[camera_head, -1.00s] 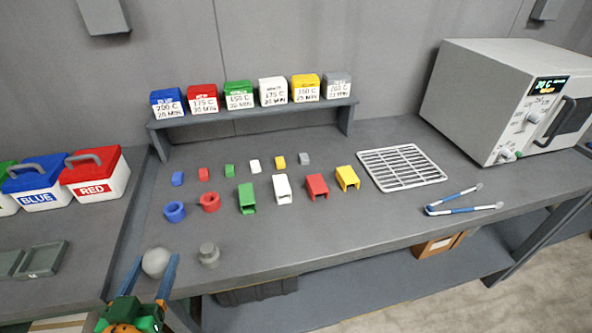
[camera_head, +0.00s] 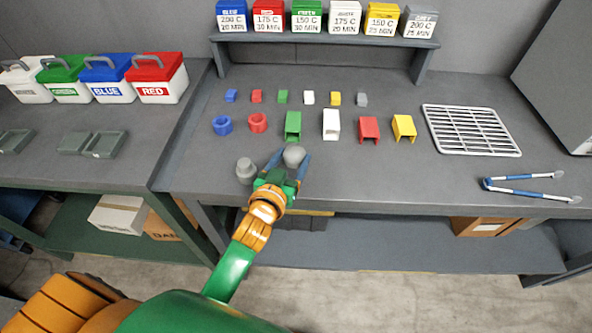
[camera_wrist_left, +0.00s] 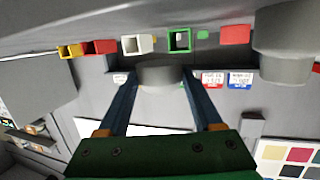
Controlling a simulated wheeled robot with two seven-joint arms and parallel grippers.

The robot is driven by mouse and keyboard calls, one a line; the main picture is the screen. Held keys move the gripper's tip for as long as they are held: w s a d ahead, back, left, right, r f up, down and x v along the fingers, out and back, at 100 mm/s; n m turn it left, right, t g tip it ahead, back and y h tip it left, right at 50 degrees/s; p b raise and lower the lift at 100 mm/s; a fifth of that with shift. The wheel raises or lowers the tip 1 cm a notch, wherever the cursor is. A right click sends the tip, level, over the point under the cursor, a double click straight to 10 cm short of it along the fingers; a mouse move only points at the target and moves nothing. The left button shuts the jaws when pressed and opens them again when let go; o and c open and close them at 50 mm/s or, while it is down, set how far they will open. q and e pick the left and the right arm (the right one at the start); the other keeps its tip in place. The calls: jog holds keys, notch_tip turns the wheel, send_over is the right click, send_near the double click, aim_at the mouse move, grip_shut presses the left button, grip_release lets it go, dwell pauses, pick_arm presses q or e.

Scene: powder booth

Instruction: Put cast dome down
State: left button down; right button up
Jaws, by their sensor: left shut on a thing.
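The cast dome (camera_head: 294,156) is a grey rounded piece. My left gripper (camera_head: 288,162) is shut on it, with one blue finger on each side, over the front part of the grey bench (camera_head: 390,185). In the left wrist view the dome (camera_wrist_left: 161,76) sits between the two fingertips (camera_wrist_left: 160,85). I cannot tell whether the dome touches the bench top. A second grey casting with a knob on top (camera_head: 246,171) stands on the bench just left of the gripper; it also shows large at the upper right of the left wrist view (camera_wrist_left: 283,45). My right gripper is not in view.
Behind the dome stand blue and red rings (camera_head: 257,123) and green, white (camera_head: 331,124), red and yellow channel pieces. A wire rack (camera_head: 471,130) and blue-handled tongs (camera_head: 525,189) lie to the right. Bare bench lies between the dome and the tongs.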

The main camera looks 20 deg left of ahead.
aim_at(294, 175)
pick_arm(q)
jog(key=f, duration=0.4)
jog(key=shift+w+d, duration=0.2)
jog(key=shift+w, duration=0.1)
jog(key=shift+f+b, duration=0.15)
jog(key=shift+b, duration=0.25)
jog(key=shift+c, duration=0.2)
grip_release()
